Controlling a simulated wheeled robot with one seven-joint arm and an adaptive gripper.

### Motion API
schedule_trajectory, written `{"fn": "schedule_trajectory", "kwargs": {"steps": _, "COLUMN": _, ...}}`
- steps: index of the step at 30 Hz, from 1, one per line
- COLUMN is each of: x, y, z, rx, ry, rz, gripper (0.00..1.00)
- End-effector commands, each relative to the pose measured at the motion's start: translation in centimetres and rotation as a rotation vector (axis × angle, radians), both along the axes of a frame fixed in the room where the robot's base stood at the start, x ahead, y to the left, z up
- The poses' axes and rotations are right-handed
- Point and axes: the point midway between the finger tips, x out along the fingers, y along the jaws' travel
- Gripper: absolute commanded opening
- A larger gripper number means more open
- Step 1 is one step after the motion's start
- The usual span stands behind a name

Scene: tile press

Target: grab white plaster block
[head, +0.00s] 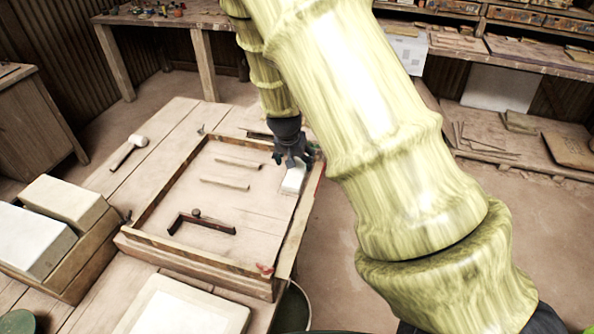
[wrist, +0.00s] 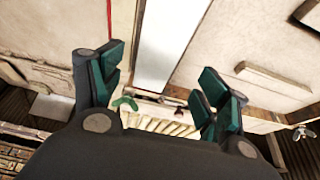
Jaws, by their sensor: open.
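A small white plaster block (head: 293,180) lies at the right side of the wooden frame (head: 196,268) on the table, just below my gripper (head: 291,162). In the wrist view the white block (wrist: 170,40) is a long pale strip between and beyond the fingertips of my gripper (wrist: 160,75). My gripper is open and empty, with the fingers apart on either side of the block's line. I cannot tell how much height separates the fingertips from the block.
Wooden strips (head: 225,183) and a dark angled bar (head: 203,223) lie inside the frame. Large pale blocks (head: 30,240) stand at the left, a mallet (head: 130,151) lies behind them, and a white slab (head: 185,311) is in front. A green wing nut (wrist: 125,103) shows near the fingers.

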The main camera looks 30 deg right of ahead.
Motion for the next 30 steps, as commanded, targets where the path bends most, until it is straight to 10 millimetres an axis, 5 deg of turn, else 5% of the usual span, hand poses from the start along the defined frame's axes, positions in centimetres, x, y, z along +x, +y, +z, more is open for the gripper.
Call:
{"fn": "schedule_trajectory", "kwargs": {"steps": 21, "x": 0.9, "y": -1.4, "z": -4.8, "rx": 0.000, "ry": 0.000, "rz": 0.004, "gripper": 0.75}}
{"fn": "schedule_trajectory", "kwargs": {"steps": 30, "x": 1.0, "y": -1.4, "z": -5.1, "rx": 0.000, "ry": 0.000, "rz": 0.004, "gripper": 0.75}}
